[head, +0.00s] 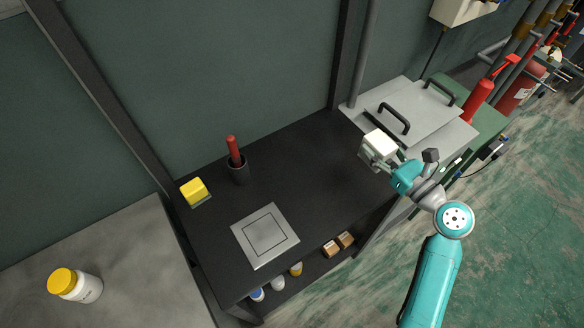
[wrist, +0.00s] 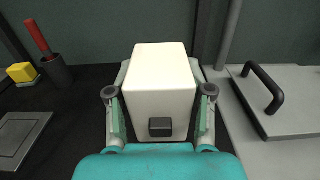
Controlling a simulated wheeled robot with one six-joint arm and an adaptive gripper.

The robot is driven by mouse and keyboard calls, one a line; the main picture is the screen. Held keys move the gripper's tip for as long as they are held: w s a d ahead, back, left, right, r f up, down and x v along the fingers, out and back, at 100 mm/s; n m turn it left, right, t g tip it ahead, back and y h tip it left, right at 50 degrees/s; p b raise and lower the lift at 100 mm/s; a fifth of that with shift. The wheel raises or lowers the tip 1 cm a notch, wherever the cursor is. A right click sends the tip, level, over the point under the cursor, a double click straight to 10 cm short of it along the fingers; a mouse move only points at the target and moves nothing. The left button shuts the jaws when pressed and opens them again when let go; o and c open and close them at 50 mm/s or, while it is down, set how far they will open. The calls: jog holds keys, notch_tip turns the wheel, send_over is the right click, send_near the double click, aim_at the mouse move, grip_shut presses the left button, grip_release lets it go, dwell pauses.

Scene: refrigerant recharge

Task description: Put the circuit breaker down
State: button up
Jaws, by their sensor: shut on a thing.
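The circuit breaker (head: 379,145) is a white box with a small dark switch on its face. My gripper (head: 387,166) is shut on it near the right end of the dark bench. In the wrist view the circuit breaker (wrist: 160,88) sits upright between the two fingers of my gripper (wrist: 160,125), one on each side. It appears held above the bench, but its underside is hidden, so any gap below cannot be told.
The dark bench (head: 310,190) has clear room in its middle. A grey square plate (head: 265,236), a dark cup (head: 239,173) with a red-handled tool (head: 233,148) and a yellow block (head: 194,190) stand left. Grey lids with black handles (head: 394,118) lie right.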

jog(key=shift+a, duration=0.1)
notch_tip(320, 180, down, 10)
jog(key=shift+r, duration=0.1)
dwell(0.5)
jog(key=o, duration=1.3)
jog(key=shift+f, duration=0.2)
jog(key=shift+r, duration=0.15)
jog(key=shift+v, duration=6)
